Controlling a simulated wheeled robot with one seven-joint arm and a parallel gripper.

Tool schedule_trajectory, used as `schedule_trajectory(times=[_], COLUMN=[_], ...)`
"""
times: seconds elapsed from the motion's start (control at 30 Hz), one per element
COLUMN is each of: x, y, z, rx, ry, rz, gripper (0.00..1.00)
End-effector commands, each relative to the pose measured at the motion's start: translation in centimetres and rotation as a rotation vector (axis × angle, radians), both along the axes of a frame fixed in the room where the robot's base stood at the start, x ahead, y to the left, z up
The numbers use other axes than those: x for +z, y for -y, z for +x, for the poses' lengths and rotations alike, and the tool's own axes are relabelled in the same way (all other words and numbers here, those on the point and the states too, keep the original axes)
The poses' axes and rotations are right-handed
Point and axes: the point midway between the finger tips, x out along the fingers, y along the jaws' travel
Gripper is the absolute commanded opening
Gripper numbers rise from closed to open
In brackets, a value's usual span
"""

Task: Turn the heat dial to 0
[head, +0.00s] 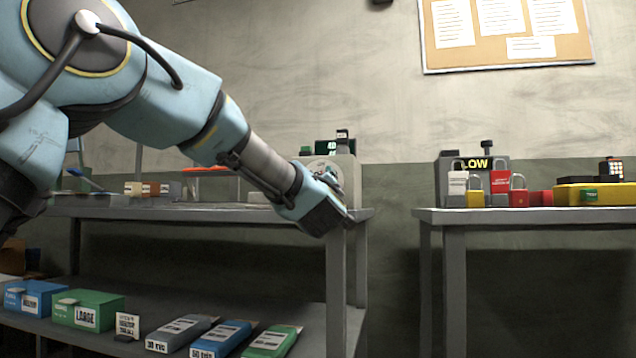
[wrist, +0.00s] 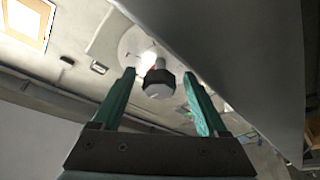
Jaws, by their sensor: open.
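The heat dial (wrist: 159,88) shows in the wrist view as a dark, faceted knob with a pale front face. It stands out from a round pale plate (wrist: 132,42) on a light panel. My gripper (wrist: 158,75) has its two green fingers apart, one on each side of the knob, with gaps visible on both sides. In the head view the grey device (head: 345,172) stands at the right end of the left bench, with a small green-lit display (head: 328,146) on top. My wrist and gripper partly cover its front there. The dial's setting is not readable.
The left bench (head: 225,213) carries several small items left of the device; boxes (head: 88,310) lie on its lower shelf.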

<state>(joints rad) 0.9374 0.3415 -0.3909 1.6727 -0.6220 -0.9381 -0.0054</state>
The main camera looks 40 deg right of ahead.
Motion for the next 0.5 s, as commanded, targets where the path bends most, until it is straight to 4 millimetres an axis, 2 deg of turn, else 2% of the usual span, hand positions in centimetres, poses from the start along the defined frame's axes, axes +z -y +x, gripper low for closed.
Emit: schedule_trajectory(times=[0.17, 0.5], x=[-0.2, -2.2], y=[-0.8, -5.0], z=[-1.0, -5.5], rx=[-0.001, -0.002], ry=[0.001, 0.002], rz=[0.001, 0.001], gripper=[0.76, 0.76])
